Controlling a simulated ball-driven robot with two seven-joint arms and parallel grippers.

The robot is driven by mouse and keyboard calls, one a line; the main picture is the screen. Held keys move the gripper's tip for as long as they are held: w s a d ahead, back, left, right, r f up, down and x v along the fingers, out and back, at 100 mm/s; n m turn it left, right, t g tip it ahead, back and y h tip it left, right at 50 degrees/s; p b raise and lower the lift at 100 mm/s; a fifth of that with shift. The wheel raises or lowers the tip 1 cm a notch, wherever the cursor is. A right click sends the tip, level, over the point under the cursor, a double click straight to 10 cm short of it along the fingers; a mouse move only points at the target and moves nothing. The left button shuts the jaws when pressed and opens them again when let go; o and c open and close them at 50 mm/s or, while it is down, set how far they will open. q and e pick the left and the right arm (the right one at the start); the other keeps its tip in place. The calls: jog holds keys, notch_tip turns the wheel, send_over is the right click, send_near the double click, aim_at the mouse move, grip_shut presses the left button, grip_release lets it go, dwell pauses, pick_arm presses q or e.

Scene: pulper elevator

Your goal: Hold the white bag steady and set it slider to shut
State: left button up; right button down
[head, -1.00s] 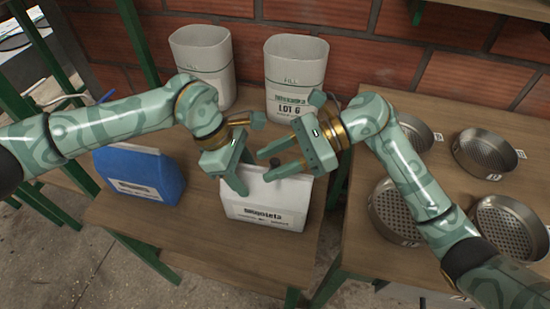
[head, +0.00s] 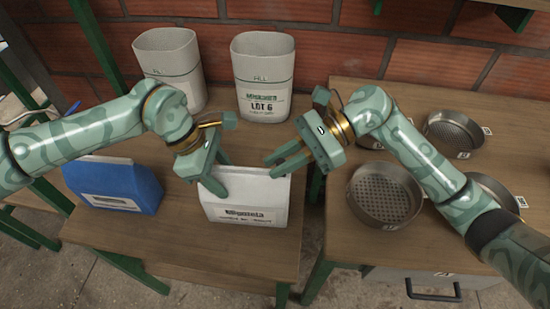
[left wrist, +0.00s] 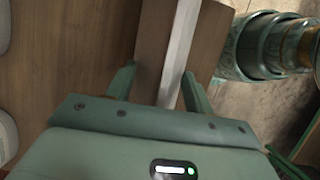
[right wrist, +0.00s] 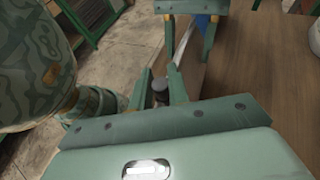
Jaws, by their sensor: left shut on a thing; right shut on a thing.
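The white bag (head: 246,208) stands upright on the wooden bench, label facing front. My left gripper (head: 221,187) is shut on its top edge near the left end; in the left wrist view the pale top strip (left wrist: 178,55) runs between the fingers. My right gripper (head: 272,165) is at the top edge near the right end. In the right wrist view its fingers close around the small dark slider (right wrist: 160,88). The slider is hidden in the head view, and I cannot tell how the bag's opening stands.
A blue bag (head: 112,184) stands left of the white bag. Several metal sieves, one near the front (head: 384,195), lie on the right-hand table. A gap separates the two tables.

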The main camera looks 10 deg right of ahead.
pick_arm(q)
jog(key=shift+a+f, duration=0.1)
pick_arm(e)
jog(key=c, duration=1.3)
grip_release()
jog(key=shift+d, duration=0.1)
jog(key=v, duration=1.2)
jog(key=shift+r, duration=0.1)
pick_arm(q)
jog(key=shift+f, duration=0.1)
jog(key=o, duration=1.3)
jog(key=shift+o, duration=0.7)
jog(key=shift+r, duration=0.2)
